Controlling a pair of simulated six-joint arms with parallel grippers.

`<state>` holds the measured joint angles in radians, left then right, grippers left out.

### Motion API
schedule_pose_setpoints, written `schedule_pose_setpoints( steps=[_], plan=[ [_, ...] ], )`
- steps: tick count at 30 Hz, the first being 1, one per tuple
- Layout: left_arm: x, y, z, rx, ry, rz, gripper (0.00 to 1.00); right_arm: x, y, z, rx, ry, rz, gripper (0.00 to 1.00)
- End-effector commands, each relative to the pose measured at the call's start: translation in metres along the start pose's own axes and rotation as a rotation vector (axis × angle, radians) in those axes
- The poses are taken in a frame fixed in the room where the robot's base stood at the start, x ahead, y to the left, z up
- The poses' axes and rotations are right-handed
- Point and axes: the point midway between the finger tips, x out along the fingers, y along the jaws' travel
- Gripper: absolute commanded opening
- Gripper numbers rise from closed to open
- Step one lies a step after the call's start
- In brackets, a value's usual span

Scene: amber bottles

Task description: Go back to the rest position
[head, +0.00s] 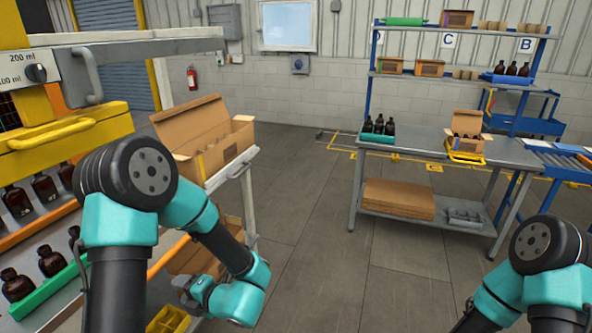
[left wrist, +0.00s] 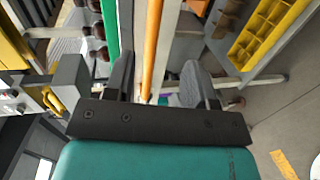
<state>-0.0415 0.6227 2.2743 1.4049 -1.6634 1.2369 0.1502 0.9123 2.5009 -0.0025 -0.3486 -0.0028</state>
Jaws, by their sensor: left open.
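My left gripper (head: 188,292) hangs low beside the left rack, below the open cardboard box. In the left wrist view its two dark fingers (left wrist: 160,80) are spread apart with nothing between them. An orange rail (left wrist: 152,45) shows behind the gap. Amber bottles (head: 18,201) stand on the rack at the left, and more stand by a green strip (head: 48,292) lower down. My right arm shows at the lower right of the head view, but its gripper is out of the picture.
An open cardboard box (head: 190,122) sits on a white stand beside the rack. A yellow divided tray (left wrist: 268,32) is near the left gripper. A grey table (head: 420,153) across the room holds a teal bottle tray (head: 377,138) and another box. The floor between is clear.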

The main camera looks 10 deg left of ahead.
Motion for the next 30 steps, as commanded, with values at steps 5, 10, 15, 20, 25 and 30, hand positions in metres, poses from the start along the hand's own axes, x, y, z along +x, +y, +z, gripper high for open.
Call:
schedule_pose_setpoints(
  steps=[5,10,15,20,25,30],
  plan=[
    [0.012,-0.036,0.021,0.193,-0.182,-0.091,0.51,0.000,0.000,0.000,0.000,0.000,0.000,0.43],
    [0.014,-0.096,0.049,0.528,-0.501,-0.207,0.51,0.000,0.000,0.000,0.000,0.000,0.000,0.43],
    [-0.003,-0.160,0.060,0.899,-0.864,-0.285,0.51,0.000,0.000,0.000,0.000,0.000,0.000,0.43],
    [-0.032,-0.217,0.050,1.246,-1.237,-0.313,0.51,0.000,0.000,0.000,0.000,0.000,0.000,0.43],
    [-0.068,-0.267,0.017,1.583,-1.668,-0.284,0.51,0.000,0.000,0.000,0.000,0.000,0.000,0.43],
    [-0.091,-0.292,-0.018,1.792,-2.004,-0.213,0.51,0.000,0.000,0.000,0.000,0.000,0.000,0.43]
  ],
)
